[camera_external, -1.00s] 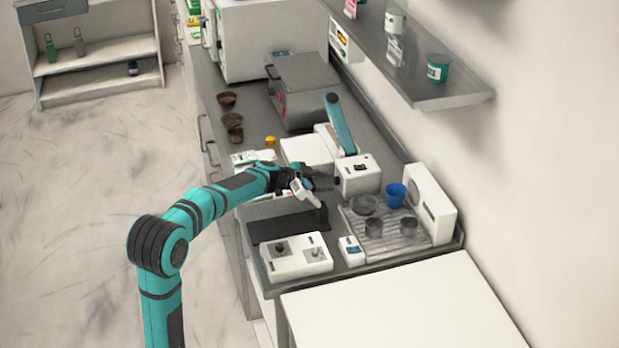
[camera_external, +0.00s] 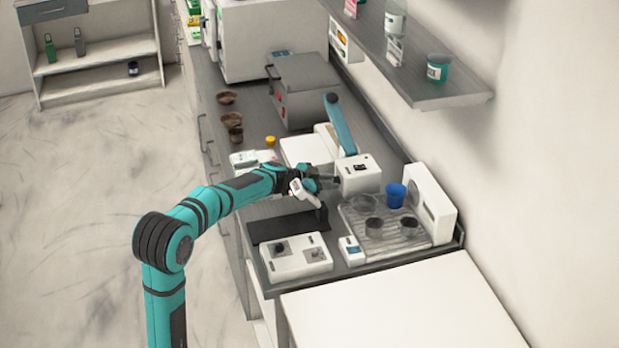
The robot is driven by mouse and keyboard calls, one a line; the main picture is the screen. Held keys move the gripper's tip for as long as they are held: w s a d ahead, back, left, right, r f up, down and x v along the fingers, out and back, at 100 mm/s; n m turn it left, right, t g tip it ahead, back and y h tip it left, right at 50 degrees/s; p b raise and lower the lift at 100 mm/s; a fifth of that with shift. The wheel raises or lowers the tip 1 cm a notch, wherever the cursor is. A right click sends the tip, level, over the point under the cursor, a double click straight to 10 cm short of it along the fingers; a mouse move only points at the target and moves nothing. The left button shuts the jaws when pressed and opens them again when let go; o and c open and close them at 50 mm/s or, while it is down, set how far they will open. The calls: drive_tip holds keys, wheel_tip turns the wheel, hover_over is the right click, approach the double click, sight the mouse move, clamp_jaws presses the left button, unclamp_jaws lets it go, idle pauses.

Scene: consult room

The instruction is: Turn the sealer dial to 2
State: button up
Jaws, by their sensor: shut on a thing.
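The sealer (camera_external: 359,174) is a white box with a raised teal lever (camera_external: 340,122), standing on the grey counter right of the middle. Its dial is on the side facing my arm, largely hidden by the fingers; its number marks are too small to read. My gripper (camera_external: 331,180) reaches in from the left at the height of the dial. It is shut on the dial, with its fingertips against the left face of the box.
A white box with black knobs (camera_external: 296,257) and a small white device (camera_external: 351,250) stand in front. A wire rack (camera_external: 391,241) with dark cups and a blue cup (camera_external: 395,195) is to the right. A grey lidded box (camera_external: 304,92) is behind. Brown bowls line the counter's left side.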

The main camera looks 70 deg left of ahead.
drive_tip(key=shift+m+t+y, duration=0.3)
drive_tip(key=shift+m+y, duration=0.7)
drive_tip(key=shift+m, duration=0.3)
drive_tip(key=o, duration=1)
wheel_tip(320, 180, up, 10)
